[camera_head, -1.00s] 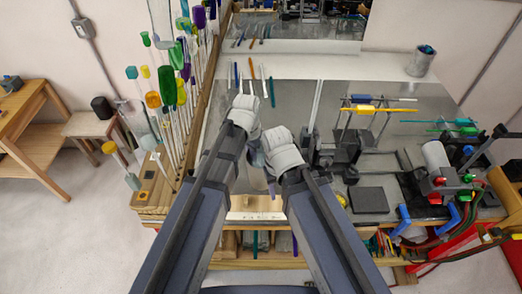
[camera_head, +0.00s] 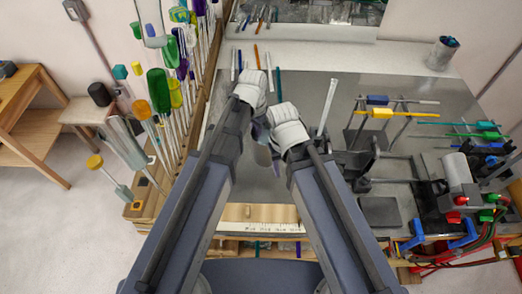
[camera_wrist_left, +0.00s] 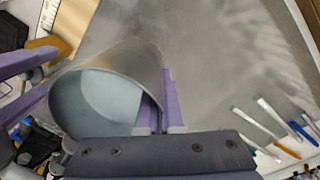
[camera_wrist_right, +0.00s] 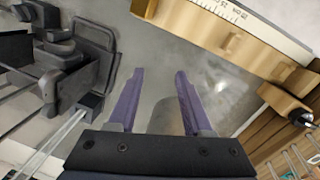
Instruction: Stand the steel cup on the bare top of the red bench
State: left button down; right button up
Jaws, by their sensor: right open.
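The steel cup (camera_wrist_left: 110,62) is tilted in the left wrist view, with its open mouth facing the lower left. My left gripper (camera_wrist_left: 160,90) is shut on its wall, one purple finger inside the mouth and one outside. In the head view the cup (camera_head: 262,156) is a small grey shape between my left gripper (camera_head: 260,130) and my right gripper (camera_head: 270,138), partly hidden. My right gripper is open, its purple fingers apart (camera_wrist_right: 160,90); a grey curved surface, likely the cup, shows low between them. The red bench is not clearly seen; only red bits show at the right edge.
A grey-topped workbench (camera_head: 310,95) lies ahead, with a rod stand (camera_head: 385,112) and a clamp device (camera_head: 460,170) at right. A wooden table (camera_head: 30,120) and open floor lie farther left.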

pick_arm(q)
jog(key=shift+f+b, duration=4.45)
jog(key=shift+f, duration=0.3)
pick_arm(e)
jog(key=shift+w+f, duration=0.1)
jog(key=shift+f, duration=4.65)
pick_arm(q)
jog(key=shift+f, duration=0.2)
pick_arm(e)
jog(key=shift+f, duration=0.2)
pick_arm(q)
jog(key=c, duration=1.1)
grip_release()
jog(key=shift+r, duration=0.1)
pick_arm(e)
jog(key=shift+r, duration=0.1)
